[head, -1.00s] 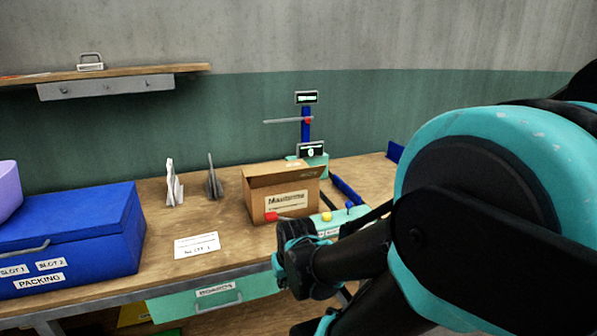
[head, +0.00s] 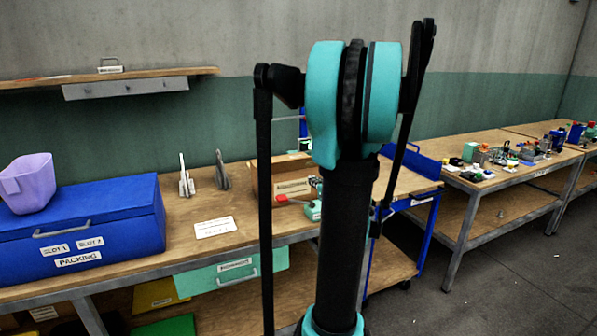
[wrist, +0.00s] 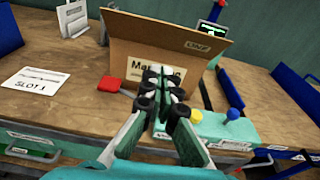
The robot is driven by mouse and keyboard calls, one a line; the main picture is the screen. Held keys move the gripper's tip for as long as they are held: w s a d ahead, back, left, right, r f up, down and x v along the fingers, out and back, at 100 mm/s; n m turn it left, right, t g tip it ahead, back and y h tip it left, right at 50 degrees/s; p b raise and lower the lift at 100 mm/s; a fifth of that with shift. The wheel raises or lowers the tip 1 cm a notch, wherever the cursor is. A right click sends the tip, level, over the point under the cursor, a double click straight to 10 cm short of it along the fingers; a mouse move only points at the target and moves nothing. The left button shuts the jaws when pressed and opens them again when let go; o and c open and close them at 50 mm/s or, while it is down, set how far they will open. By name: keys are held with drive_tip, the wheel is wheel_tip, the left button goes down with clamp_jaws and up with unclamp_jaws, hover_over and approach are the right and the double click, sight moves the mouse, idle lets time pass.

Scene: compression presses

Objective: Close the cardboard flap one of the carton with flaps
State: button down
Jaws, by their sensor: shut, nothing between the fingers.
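The brown carton (wrist: 130,56) stands on the wooden bench, with a printed white label on its front face. A wide cardboard flap (wrist: 160,30) with a small label rises above the front face in the wrist view; which edge it hinges on is unclear. In the head view the carton (head: 262,182) is partly hidden behind my arm. My gripper (wrist: 165,88) is shut and empty, in front of the carton's front face and overlapping its label in the picture. Contact with the carton cannot be told.
A green control box (wrist: 215,130) with yellow and blue knobs is at the right. A blue packing box (head: 90,215) stands on the left. Bare bench lies around the SLOT 1 card (head: 213,227).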

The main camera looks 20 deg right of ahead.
approach(295, 162)
wheel_tip(295, 162, down, 3)
drive_tip(key=w, duration=0.3)
drive_tip(key=w+r, duration=0.1)
drive_tip(key=w, duration=0.1)
drive_tip(key=shift+a, duration=0.15)
drive_tip(key=shift+w+r, duration=0.4)
drive_tip(key=shift+w, duration=0.05)
drive_tip(key=shift+r, duration=0.15)
